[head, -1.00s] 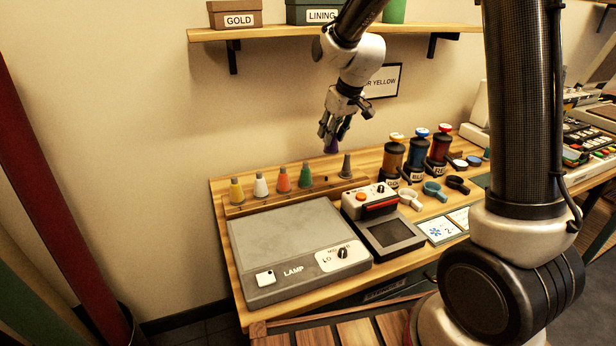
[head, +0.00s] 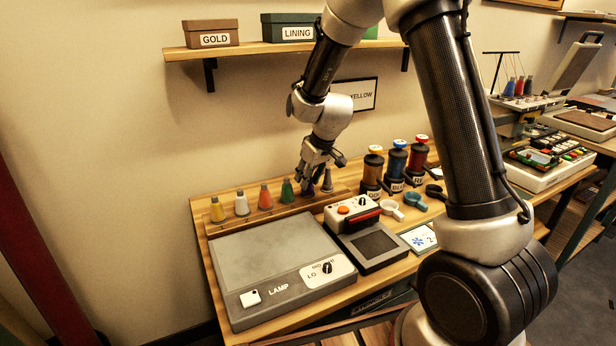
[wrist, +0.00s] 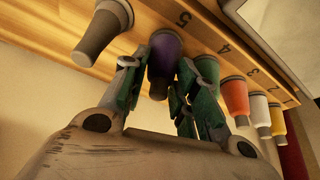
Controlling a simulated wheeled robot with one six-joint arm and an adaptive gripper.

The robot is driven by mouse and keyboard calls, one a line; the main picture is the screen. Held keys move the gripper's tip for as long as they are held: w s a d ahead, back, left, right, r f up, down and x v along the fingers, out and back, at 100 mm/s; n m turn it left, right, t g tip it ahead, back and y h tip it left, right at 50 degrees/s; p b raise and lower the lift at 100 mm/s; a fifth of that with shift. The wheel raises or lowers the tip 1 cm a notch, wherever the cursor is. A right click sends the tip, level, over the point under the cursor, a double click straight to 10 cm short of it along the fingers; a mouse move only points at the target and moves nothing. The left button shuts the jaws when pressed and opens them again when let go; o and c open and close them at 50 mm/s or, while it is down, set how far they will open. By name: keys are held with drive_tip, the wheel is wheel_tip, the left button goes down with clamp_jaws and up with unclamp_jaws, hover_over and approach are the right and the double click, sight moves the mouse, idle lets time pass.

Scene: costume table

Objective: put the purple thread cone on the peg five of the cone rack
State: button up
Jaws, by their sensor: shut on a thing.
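The purple thread cone (wrist: 163,57) is between the fingers of my gripper (wrist: 160,88) in the wrist view, with the fingers closed on both its sides. In the head view my gripper (head: 312,186) is down at the cone rack (head: 262,217), and the purple cone is mostly hidden by the fingers. The cone stands in the rack's row, by the number 5 (wrist: 183,18), between the green cone (head: 287,191) and the grey cone (head: 327,181). Its base is at or very near the rack board; I cannot tell whether it is fully down on the peg.
Orange (head: 265,198), white (head: 241,205) and yellow (head: 217,210) cones stand left along the rack. A grey lamp box (head: 270,255) and a device with a red bar (head: 352,214) lie in front. A shelf (head: 265,52) is above.

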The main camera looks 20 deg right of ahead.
drive_tip(key=shift+f, duration=0.1)
drive_tip(key=o, duration=1)
drive_tip(key=shift+r, duration=0.35)
drive_tip(key=s+d+r+m, duration=0.1)
drive_tip(key=s+d+r, duration=0.3)
drive_tip(key=s+r, duration=0.45)
drive_tip(key=s+d+r+m, duration=0.1)
drive_tip(key=s+d+r, duration=0.5)
drive_tip(key=r, duration=0.4)
drive_tip(key=s+d+m, duration=0.1)
drive_tip(key=s, duration=0.5)
drive_tip(key=s+d+r+m+h, duration=0.1)
drive_tip(key=s+d, duration=0.1)
drive_tip(key=s, duration=0.5)
drive_tip(key=s+d+m+h, duration=0.1)
drive_tip(key=s+d, duration=0.1)
drive_tip(key=s, duration=0.4)
drive_tip(key=shift+s+r, duration=0.3)
drive_tip(key=shift+r, duration=0.1)
